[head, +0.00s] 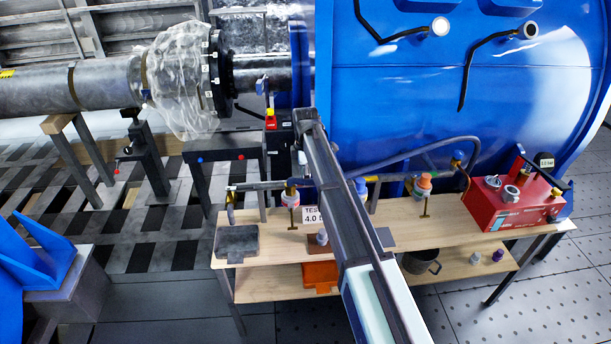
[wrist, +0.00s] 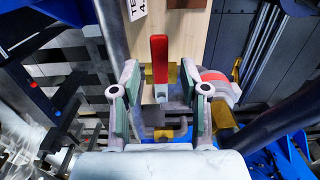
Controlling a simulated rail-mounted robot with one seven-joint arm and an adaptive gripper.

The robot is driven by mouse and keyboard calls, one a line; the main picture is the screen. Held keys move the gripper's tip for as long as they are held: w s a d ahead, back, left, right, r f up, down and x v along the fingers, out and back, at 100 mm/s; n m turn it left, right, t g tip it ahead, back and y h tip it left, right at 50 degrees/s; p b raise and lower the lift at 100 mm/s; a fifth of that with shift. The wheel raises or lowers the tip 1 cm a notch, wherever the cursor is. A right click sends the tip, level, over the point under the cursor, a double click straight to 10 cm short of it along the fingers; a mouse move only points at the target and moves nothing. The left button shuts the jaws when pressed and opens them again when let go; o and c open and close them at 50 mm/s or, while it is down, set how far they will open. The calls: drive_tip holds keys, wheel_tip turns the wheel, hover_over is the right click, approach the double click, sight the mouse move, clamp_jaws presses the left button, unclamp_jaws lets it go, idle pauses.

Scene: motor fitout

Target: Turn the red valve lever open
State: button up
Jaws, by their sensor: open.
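In the wrist view the red valve lever (wrist: 159,52) points toward the top of the picture above a yellow brass-coloured body (wrist: 150,74). My gripper (wrist: 163,78) is open, with one finger left and one right of the lever. The lever's lower end lies between the fingertips, and I see gaps on both sides. Whether a finger touches the brass body I cannot tell. In the head view my arm crosses the middle of the bench, and I cannot make out the gripper or this lever there.
A wooden bench (head: 275,270) carries a grey tray (head: 238,240), a test sign (head: 312,215) and a red pump box (head: 512,205). A white fitting with a red band (wrist: 213,84) sits close to the right finger. A large blue tank (head: 400,100) stands behind the bench.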

drive_tip(key=shift+f, duration=0.7)
drive_tip(key=shift+c, duration=0.4)
clamp_jaws()
drive_tip(key=shift+a, duration=0.15)
